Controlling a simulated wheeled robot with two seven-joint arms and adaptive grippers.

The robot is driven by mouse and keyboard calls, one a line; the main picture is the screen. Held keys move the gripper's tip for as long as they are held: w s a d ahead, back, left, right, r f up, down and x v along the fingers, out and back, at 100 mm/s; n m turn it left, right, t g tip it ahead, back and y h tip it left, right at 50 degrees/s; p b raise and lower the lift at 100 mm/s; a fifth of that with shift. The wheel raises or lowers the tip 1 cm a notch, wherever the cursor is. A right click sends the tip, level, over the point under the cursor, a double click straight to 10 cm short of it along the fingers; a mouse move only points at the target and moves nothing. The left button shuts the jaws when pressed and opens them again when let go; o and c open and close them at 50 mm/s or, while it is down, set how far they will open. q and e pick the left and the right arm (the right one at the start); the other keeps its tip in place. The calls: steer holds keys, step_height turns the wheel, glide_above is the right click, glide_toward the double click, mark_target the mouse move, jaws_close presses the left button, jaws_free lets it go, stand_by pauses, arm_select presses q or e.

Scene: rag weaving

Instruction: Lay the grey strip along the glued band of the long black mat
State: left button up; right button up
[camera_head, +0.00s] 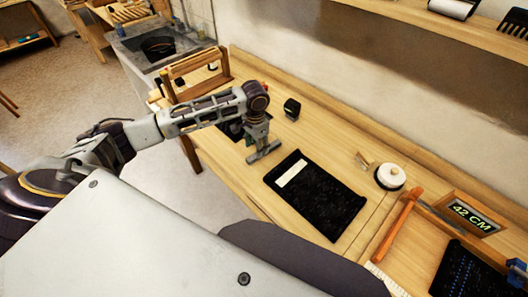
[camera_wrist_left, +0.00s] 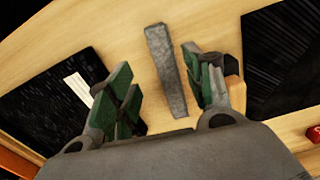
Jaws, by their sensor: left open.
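The grey strip (camera_wrist_left: 167,72) lies on the bare table between two black mats in the left wrist view; in the head view it appears as a short pale bar (camera_head: 266,152) under my left gripper. My left gripper (camera_head: 257,136) points down over the strip. Its green-padded fingers (camera_wrist_left: 167,88) are open on either side of the strip in the picture, with no visible contact. A black mat (camera_head: 325,205) with a white band (camera_head: 291,173) near one end lies to the right; it also shows in the left wrist view (camera_wrist_left: 45,95). My right gripper is not in view.
A second dark mat (camera_wrist_left: 285,60) lies on the strip's other side. A small black object (camera_head: 292,108), a white round container (camera_head: 390,177), an orange wooden bar (camera_head: 398,225) and a "42 CM" display (camera_head: 472,217) stand around. A wooden frame (camera_head: 195,75) is at the far left end.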

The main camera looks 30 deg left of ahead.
arm_select(q)
steer(key=shift+f, duration=0.15)
steer(key=f, duration=0.2)
steer(key=w+f, duration=0.1)
steer(key=f, duration=0.1)
steer(key=shift+a, duration=0.1)
steer(key=shift+s+f, duration=0.1)
steer(key=shift+f, duration=0.4)
steer(key=shift+c, duration=0.4)
steer(key=c, duration=0.9)
